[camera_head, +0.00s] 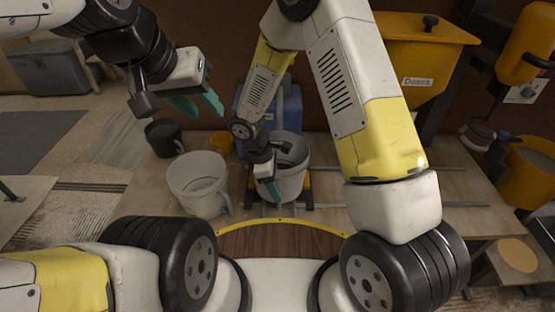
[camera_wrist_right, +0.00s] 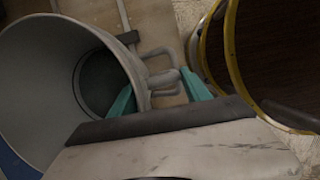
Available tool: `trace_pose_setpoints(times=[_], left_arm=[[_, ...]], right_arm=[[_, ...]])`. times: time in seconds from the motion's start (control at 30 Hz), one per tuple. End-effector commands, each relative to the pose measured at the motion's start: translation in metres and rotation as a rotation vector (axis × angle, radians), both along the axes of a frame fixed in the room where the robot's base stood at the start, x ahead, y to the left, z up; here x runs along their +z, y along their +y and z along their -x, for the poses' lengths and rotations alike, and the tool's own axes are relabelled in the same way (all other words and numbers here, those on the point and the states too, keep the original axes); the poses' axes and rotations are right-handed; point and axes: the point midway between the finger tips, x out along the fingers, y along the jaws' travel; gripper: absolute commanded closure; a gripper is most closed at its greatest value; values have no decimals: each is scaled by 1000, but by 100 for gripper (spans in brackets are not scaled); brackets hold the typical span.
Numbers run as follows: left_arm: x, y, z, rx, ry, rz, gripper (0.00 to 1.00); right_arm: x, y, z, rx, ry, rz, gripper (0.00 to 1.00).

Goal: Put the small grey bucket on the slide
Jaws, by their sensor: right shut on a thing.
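The small grey bucket (camera_head: 291,184) is right of centre on the workbench in the head view. In the right wrist view, the bucket (camera_wrist_right: 45,75) shows its open mouth and its handle (camera_wrist_right: 162,84). My left gripper (camera_head: 197,104) is open and empty, above the bench at upper left.
A larger pale bucket (camera_head: 198,170) stands left of the grey one. A blue machine (camera_head: 290,107) stands behind, and a yellow hopper (camera_head: 425,45) at upper right.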

Motion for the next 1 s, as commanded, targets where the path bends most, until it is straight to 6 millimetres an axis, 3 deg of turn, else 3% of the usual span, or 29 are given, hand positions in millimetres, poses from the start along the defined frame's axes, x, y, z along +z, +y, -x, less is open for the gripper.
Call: trace_pose_setpoints(times=[0.1,0.57,0.97,1.0], left_arm=[[0,0,0,0,0,0,64],[0,0,0,0,0,0,64],[0,0,0,0,0,0,64],[0,0,0,0,0,0,64]], right_arm=[[-8,0,-17,-3,-2,0,100],[-32,0,-54,-3,-2,-1,100],[-37,0,-57,-1,-3,0,100],[-38,0,-56,-1,0,0,42]])
